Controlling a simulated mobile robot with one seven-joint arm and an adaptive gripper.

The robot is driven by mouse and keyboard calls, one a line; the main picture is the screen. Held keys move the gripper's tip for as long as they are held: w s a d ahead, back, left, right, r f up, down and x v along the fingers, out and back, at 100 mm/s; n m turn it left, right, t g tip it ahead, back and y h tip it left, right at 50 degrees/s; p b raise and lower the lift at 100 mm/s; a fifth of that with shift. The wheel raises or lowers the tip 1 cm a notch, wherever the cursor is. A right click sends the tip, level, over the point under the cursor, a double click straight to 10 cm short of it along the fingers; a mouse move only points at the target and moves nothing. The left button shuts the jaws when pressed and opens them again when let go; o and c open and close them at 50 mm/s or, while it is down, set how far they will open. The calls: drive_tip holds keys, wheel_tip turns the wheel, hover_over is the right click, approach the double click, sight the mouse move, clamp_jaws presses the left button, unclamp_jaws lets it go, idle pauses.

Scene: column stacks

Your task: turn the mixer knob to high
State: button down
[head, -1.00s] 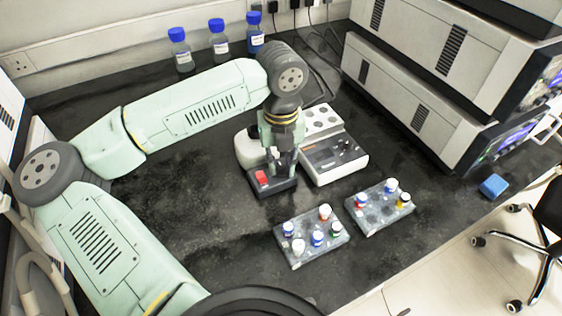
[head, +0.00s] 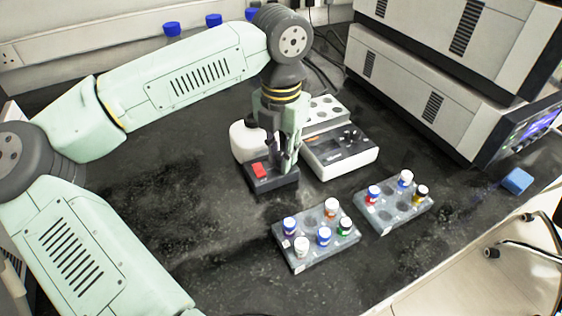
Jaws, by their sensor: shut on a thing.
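The mixer (head: 258,183) stands mid-bench, with a black front, a red switch (head: 259,170) and a rounded white body (head: 243,140) behind. My gripper (head: 283,164) points down over the right part of the black front, just right of the red switch. Its fingers are shut on the mixer knob, which they hide. The knob's setting cannot be read.
A grey-white device (head: 345,160) with a dark panel stands close on the right. Two racks (head: 297,264) (head: 388,222) of capped vials lie in front. Blue-capped bottles (head: 172,30) stand behind my arm. Stacked instruments (head: 430,90) fill the back right. The front-left bench is clear.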

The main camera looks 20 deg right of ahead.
drive_tip(key=m+b, duration=0.2)
drive_tip(key=m, duration=0.2)
drive_tip(key=shift+f+m, duration=0.1)
drive_tip(key=shift+m, duration=0.2)
drive_tip(key=shift+d+m+b, duration=0.1)
drive_tip(key=shift+m+b, duration=0.55)
drive_tip(key=shift+m, duration=1.65)
drive_tip(key=c, duration=1.7)
unclamp_jaws()
wheel_tip(320, 180, up, 12)
